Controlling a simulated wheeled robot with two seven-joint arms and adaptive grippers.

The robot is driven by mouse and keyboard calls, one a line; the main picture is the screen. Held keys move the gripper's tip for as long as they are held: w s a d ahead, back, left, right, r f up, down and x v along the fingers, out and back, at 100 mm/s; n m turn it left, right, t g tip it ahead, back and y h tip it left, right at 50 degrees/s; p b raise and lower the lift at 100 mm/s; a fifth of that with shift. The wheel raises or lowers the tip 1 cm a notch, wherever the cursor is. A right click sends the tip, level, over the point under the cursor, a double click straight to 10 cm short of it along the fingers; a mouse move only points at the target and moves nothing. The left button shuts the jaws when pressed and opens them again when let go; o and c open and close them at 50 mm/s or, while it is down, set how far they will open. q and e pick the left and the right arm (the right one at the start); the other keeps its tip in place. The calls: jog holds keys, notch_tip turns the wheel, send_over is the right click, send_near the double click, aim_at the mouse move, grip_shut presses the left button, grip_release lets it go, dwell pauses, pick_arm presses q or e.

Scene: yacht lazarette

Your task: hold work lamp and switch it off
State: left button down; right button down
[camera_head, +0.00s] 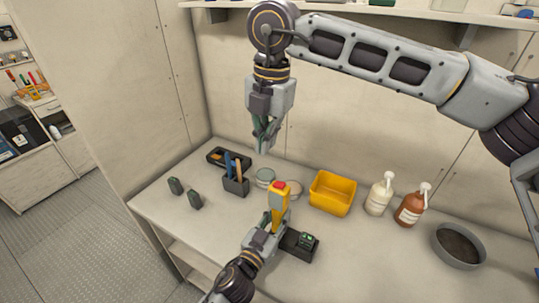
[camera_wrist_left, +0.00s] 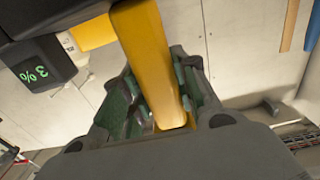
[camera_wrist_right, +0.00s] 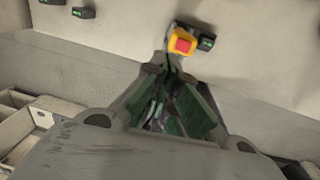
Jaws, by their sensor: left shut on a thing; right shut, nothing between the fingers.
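The work lamp (camera_head: 279,204) is a yellow upright body with a red button on top, near the middle of the bench. My left gripper (camera_head: 268,228) is shut around its lower part; the left wrist view shows the yellow body (camera_wrist_left: 145,50) between the fingers. I cannot tell whether the lamp touches the bench. My right gripper (camera_head: 264,148) is shut and empty, pointing down, above and a little left of the lamp in the head view. In the right wrist view the red button (camera_wrist_right: 182,46) lies just beyond the fingertips, apart from them.
A dark unit with a green display (camera_head: 306,240) is right of the lamp. A yellow bin (camera_head: 333,193), two pump bottles (camera_head: 379,194) and a grey bowl (camera_head: 459,246) stand further right. A dark tool holder (camera_head: 236,186) and two small dark devices (camera_head: 194,200) are left.

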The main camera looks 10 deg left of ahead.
jog(key=shift+w+a+r, duration=0.1)
jog(key=shift+a+r, duration=0.05)
jog(key=shift+r, duration=0.5)
jog(key=shift+a+r, duration=0.1)
jog(key=shift+r, duration=0.55)
pick_arm(q)
jog(key=c, duration=1)
grip_release()
jog(key=shift+s, duration=0.1)
jog(key=v, duration=1.1)
jog(key=shift+s+a, duration=0.2)
jog(key=shift+s, duration=0.15)
